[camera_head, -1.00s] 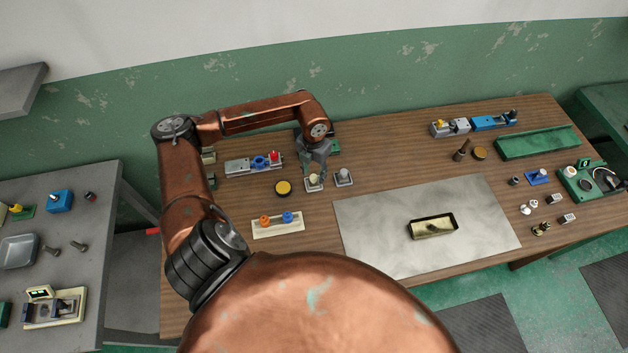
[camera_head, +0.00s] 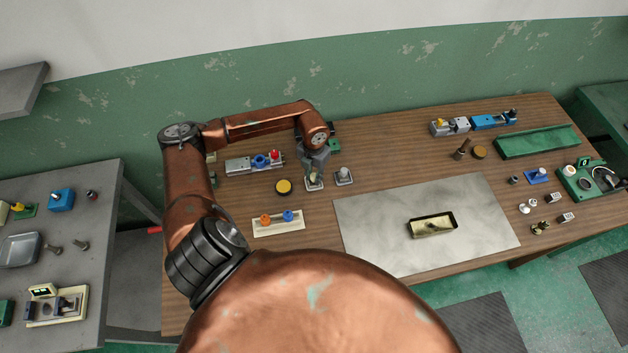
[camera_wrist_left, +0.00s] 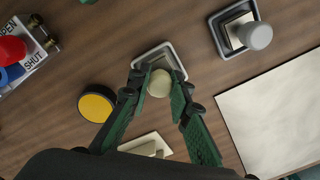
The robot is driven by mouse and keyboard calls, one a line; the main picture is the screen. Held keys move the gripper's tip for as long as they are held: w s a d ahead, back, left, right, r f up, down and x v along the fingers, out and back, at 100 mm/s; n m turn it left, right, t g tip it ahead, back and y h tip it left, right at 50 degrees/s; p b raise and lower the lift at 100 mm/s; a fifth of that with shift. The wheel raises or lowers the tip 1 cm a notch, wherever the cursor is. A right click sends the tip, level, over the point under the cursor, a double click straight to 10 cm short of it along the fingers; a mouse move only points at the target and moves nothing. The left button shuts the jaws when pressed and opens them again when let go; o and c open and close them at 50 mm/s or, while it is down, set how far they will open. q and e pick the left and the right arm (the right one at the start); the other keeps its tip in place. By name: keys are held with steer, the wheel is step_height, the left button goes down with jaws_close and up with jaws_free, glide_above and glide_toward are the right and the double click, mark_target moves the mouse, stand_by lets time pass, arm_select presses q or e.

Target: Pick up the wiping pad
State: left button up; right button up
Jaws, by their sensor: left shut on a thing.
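The wiping pad (camera_wrist_left: 159,83), a block with a round cream knob, sits in a small grey tray (camera_wrist_left: 180,62) in the left wrist view. In the head view, my left gripper (camera_head: 314,178) reaches down over that tray and hides most of the pad. In the wrist view, the green-padded fingers of my left gripper (camera_wrist_left: 162,92) are closed on either side of the knob. The pad still appears to be in the tray; any gap beneath it cannot be seen. My right gripper is not in view.
A similar knobbed block in a tray (camera_head: 344,177) stands close to the right. A yellow-topped black disc (camera_head: 283,187) lies left, and a cream board with orange and blue knobs (camera_head: 278,223) in front. A grey sheet (camera_head: 375,215) bears an open box (camera_head: 432,227).

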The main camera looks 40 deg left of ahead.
mark_target(314, 175)
arm_select(q)
jaws_close()
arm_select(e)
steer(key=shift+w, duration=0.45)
arm_select(q)
steer(key=shift+r, duration=0.45)
step_height(314, 175, up, 2)
steer(key=shift+r+b, duration=0.1)
steer(key=shift+b, duration=0.35)
steer(key=s+d+r+b, duration=0.1)
steer(key=s+d+r, duration=0.5)
steer(key=s+r, duration=0.4)
steer(key=s, duration=0.2)
steer(key=shift+s+b, duration=0.3)
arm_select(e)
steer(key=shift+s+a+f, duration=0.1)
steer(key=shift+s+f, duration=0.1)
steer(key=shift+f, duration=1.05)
arm_select(q)
steer(key=shift+d, duration=0.1)
